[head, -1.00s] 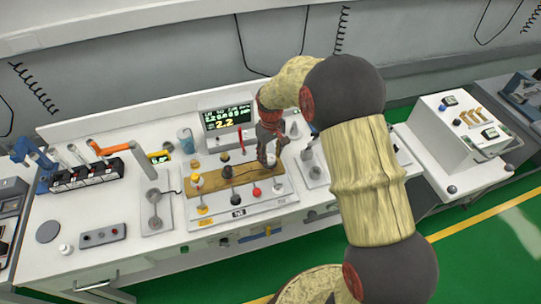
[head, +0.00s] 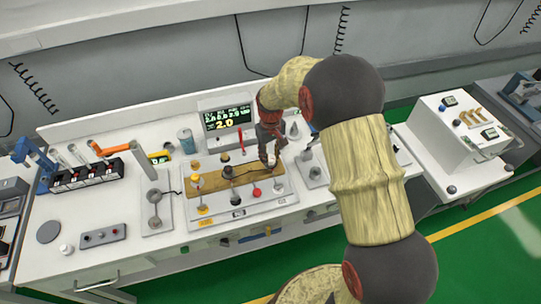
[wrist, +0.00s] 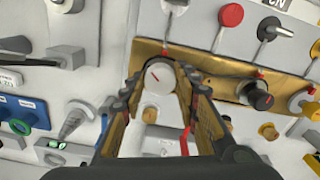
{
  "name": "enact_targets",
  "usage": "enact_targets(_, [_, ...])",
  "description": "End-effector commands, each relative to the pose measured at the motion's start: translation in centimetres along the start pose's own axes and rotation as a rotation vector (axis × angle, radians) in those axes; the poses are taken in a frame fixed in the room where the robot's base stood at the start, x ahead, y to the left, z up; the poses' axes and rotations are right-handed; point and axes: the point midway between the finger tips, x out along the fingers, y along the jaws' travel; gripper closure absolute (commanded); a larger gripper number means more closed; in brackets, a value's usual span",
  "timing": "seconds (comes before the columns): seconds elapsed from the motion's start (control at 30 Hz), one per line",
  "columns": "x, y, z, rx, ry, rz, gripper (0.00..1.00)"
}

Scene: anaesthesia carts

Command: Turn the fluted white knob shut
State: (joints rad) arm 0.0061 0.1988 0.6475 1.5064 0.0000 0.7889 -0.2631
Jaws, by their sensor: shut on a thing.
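The white knob (wrist: 158,76) sits between the two fingertips of my gripper (wrist: 160,80) in the wrist view. In the head view my gripper (head: 269,157) reaches down to the right end of the brass panel (head: 210,187), and the fingers mostly hide the knob there. The fluting on its side is hard to make out.
A monitor (head: 228,119) behind the panel shows a large 2.0. A black knob (wrist: 260,96) and a red knob (wrist: 231,15) stand close by in the wrist view. A yellow knob (head: 195,178) is at the panel's left. Another cart (head: 462,135) stands at right.

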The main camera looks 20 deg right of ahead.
Motion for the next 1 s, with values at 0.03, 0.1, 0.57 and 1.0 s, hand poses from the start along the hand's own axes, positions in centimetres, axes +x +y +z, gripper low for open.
enact_targets(0.03, [-0.12,0.0,-0.03,0.026,0.001,0.0,0.94])
enact_targets(0.1, [-0.15,-0.02,-0.05,0.071,0.001,0.0,0.94])
enact_targets(0.57, [-0.18,-0.15,-0.09,0.486,0.001,0.0,0.94])
enact_targets(1.0, [-0.08,-0.24,-0.12,0.79,0.0,0.0,0.94])
